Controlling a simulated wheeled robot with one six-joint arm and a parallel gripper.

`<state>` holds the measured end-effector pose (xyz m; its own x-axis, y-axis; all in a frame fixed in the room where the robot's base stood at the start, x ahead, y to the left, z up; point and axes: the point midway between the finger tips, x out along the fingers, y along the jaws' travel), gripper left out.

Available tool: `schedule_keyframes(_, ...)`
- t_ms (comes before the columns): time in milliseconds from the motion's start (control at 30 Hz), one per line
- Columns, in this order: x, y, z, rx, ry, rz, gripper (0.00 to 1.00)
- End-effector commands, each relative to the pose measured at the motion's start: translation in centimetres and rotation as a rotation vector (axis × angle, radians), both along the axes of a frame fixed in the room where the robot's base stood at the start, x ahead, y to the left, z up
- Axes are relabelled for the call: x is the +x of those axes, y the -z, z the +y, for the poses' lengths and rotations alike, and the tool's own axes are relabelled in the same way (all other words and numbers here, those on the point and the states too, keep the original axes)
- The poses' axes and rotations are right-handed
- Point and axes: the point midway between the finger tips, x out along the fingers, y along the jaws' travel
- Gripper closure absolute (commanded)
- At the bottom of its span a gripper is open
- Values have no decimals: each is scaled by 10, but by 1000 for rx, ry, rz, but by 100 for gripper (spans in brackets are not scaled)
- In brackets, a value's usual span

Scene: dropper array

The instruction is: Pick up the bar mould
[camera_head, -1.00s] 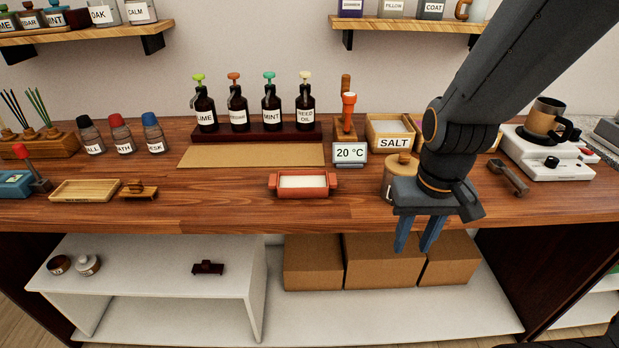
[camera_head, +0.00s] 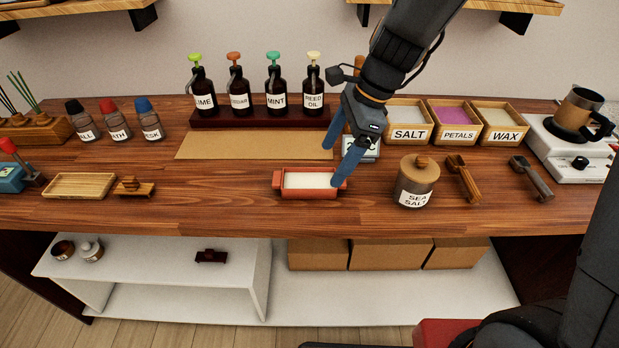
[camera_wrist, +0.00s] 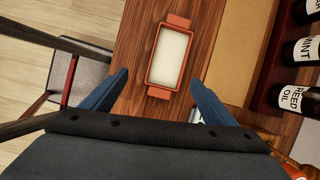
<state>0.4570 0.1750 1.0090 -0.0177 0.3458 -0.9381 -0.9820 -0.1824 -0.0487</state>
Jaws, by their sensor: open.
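The bar mould (camera_head: 307,194) is a small terracotta-red tray with a handle at each end and a white filling. It sits on the wooden counter near its front edge. My gripper (camera_head: 332,165) is open, its blue fingers angled down near the mould's right end. In the wrist view the mould (camera_wrist: 159,92) lies ahead of my gripper (camera_wrist: 158,82), roughly centred between the open fingers. I cannot tell how high the fingertips are above it. Nothing is held.
A tan mat (camera_head: 255,146) lies behind the mould, with several pump bottles on a dark stand behind it. The sea salt jar (camera_head: 416,182) stands to the right. The thermometer display (camera_head: 372,148) is partly hidden by my gripper.

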Motion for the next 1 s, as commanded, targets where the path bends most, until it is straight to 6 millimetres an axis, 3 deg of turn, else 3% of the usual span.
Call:
schedule_keyframes(167,7,-2,20,35,117,54,20)
schedule_keyframes(800,11,57,45,35,124,57,20)
schedule_keyframes(1000,12,66,49,36,125,54,20)
